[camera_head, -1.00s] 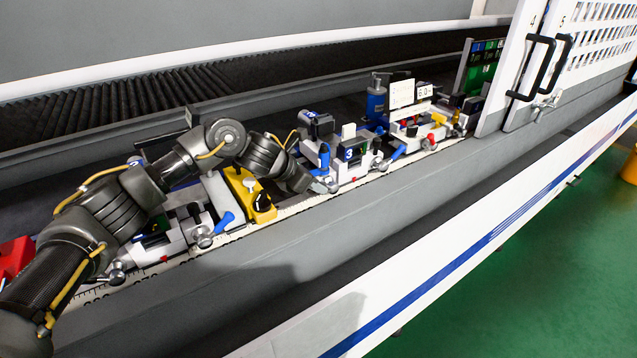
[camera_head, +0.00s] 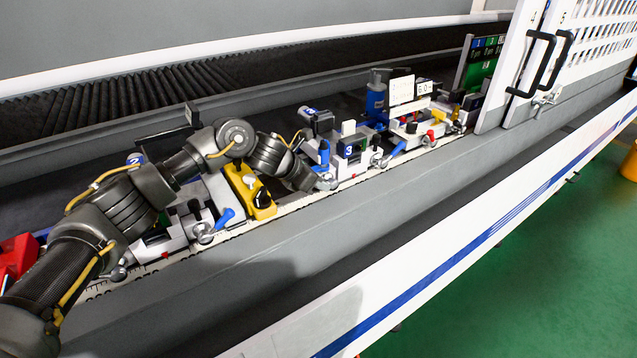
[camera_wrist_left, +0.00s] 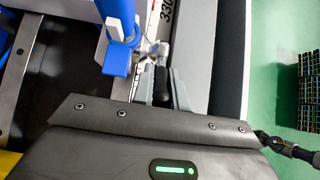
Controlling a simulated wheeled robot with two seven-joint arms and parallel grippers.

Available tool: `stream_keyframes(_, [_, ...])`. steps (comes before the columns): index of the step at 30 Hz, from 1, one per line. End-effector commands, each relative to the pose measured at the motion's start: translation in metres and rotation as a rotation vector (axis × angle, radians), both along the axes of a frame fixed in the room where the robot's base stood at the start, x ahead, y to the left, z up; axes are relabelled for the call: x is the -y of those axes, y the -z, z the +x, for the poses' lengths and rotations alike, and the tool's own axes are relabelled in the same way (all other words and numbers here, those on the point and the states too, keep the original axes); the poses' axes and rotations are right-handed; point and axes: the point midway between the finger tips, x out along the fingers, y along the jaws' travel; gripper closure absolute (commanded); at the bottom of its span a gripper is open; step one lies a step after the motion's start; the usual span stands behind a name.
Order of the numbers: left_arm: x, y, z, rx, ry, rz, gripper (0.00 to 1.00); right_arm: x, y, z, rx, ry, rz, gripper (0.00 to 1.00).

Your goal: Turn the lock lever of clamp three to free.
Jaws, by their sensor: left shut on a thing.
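Clamp three (camera_head: 349,150), a white and grey block with a dark "3" label, stands on the rail in the middle of the head view. A blue handle (camera_head: 324,156) stands up at its left side, and the blue part also shows in the left wrist view (camera_wrist_left: 118,28). My left gripper (camera_head: 317,184) reaches in from the left, low at the clamp's front left. In the left wrist view its fingers (camera_wrist_left: 160,92) are shut on the black grip of the lock lever (camera_wrist_left: 161,80), whose metal end lies just beyond. The fingertips are partly hidden in the head view.
A yellow block (camera_head: 245,188) and another clamp (camera_head: 165,240) with a blue handle sit left of clamp three, close under my left arm. More clamps and a blue bottle (camera_head: 375,100) stand to the right. A grey ledge (camera_head: 300,250) in front is clear.

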Motion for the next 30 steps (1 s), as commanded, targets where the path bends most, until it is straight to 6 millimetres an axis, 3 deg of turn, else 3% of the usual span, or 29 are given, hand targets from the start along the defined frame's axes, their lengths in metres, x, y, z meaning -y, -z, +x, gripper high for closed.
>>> stream_keyframes(6, [0.007, -0.011, 0.004, -0.089, 0.003, 0.128, 1.0, 0.0, -0.009, 0.001, 0.001, 0.0, -0.001, 0.69])
stream_keyframes(16, [0.017, -0.012, 0.005, -0.231, 0.01, 0.309, 1.0, 0.001, -0.023, 0.001, 0.001, 0.0, -0.001, 0.69])
stream_keyframes(22, [0.02, -0.005, 0.002, -0.29, 0.014, 0.368, 1.0, 0.0, -0.033, 0.001, 0.001, 0.0, -0.001, 0.69])
stream_keyframes(30, [0.02, -0.014, 0.007, -0.297, 0.009, 0.398, 1.0, 0.0, -0.038, 0.001, 0.001, 0.001, 0.0, 0.69])
